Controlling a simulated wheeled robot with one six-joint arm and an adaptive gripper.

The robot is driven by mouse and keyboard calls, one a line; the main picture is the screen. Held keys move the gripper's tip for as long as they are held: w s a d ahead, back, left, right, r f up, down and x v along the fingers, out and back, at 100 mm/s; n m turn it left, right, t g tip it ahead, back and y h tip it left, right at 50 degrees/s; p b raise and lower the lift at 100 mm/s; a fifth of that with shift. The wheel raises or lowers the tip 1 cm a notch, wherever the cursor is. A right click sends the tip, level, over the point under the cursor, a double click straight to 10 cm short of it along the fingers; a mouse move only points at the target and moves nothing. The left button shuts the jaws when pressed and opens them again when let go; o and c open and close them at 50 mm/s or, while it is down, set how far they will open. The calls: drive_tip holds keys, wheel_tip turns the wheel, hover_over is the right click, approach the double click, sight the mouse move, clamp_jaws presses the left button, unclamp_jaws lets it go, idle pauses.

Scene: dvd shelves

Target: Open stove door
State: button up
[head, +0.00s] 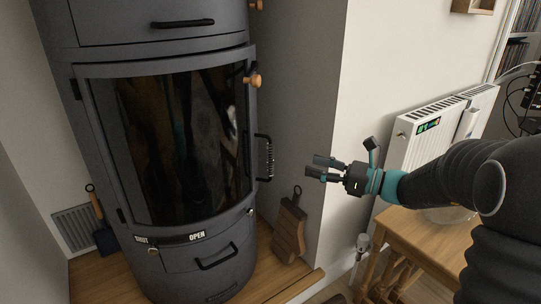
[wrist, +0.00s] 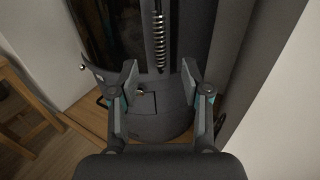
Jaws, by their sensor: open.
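The dark grey round stove (head: 205,257) stands at the left of the head view. Its curved glass door (head: 180,145) looks closed, flush with the body. The door handle (head: 267,158), with a coiled spring grip, stands upright on the door's right edge. The coil handle also shows in the wrist view (wrist: 158,40), just beyond the space between the fingertips. My gripper (head: 316,167) is open and empty, to the right of the handle and apart from it. Its two fingers show in the wrist view (wrist: 160,69).
A wall corner (head: 365,70) and a white radiator (head: 425,133) are near my arm. A wooden table (head: 425,237) is below the arm. A wooden brush-like tool (head: 289,232) leans right of the stove; a shovel (head: 103,238) stands left. Drawer handles (head: 217,257) project from the stove.

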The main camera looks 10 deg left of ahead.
sight(270, 155)
drive_tip(key=x, duration=1.3)
drive_tip(key=shift+a+f, duration=0.1)
drive_tip(key=shift+a, duration=0.1)
clamp_jaws()
